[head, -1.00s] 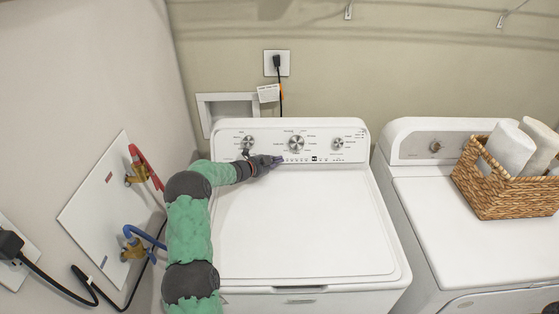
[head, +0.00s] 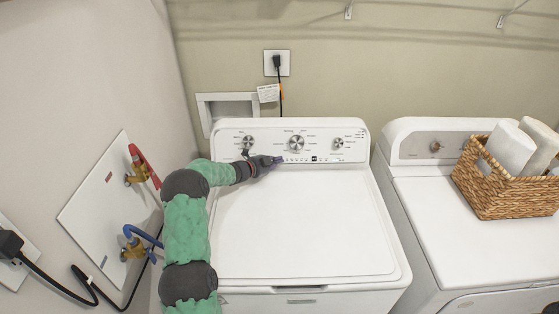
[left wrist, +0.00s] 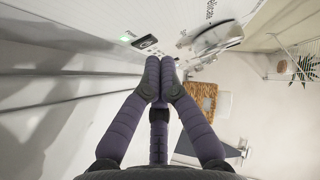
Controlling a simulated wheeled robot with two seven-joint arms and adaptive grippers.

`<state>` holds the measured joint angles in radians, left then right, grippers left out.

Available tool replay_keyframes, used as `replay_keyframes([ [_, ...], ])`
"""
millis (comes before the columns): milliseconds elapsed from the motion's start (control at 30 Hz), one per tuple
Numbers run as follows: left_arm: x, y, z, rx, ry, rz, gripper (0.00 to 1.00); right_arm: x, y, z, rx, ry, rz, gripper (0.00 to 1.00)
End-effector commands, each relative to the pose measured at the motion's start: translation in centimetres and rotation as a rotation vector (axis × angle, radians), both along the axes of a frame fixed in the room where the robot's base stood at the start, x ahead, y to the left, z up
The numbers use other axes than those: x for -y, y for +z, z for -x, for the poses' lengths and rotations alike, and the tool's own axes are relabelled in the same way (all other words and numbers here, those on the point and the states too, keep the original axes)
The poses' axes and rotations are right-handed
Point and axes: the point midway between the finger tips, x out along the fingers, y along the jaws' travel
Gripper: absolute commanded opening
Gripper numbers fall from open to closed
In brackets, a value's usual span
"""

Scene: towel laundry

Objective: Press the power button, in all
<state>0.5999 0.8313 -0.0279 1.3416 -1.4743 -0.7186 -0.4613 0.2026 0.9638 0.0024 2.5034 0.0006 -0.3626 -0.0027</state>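The white washer (head: 300,225) stands in the middle of the head view, lid closed. Its control panel (head: 265,134) has three knobs and a row of small buttons below them. A black button (head: 314,159) sits in this row; I cannot tell which button is power. My left gripper (head: 278,160) is at the left part of this row. In the left wrist view its fingertips (left wrist: 160,66) are together and empty, close to the panel. A dark button (left wrist: 145,42) and a green light (left wrist: 127,36) show just beyond them. Contact cannot be told. My right gripper is not in view.
A second white machine (head: 470,225) stands at the right, with a wicker basket (head: 500,195) of white rolls on it. Red and blue hose valves (head: 135,245) are on the left wall. The washer lid is clear apart from my left arm at its left edge.

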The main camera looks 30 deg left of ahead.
Motion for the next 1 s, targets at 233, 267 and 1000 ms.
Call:
replay_keyframes([
  [233,0.1,0.0,0.1,0.0,0.0,0.0,0.0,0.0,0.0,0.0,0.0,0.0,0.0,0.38],
  [267,0.1,0.0,0.1,0.0,0.0,0.0,0.0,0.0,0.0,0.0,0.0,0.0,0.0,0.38],
  [1000,2.4,2.2,3.9,0.001,-0.001,-0.001,0.0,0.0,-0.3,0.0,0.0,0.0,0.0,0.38],
])
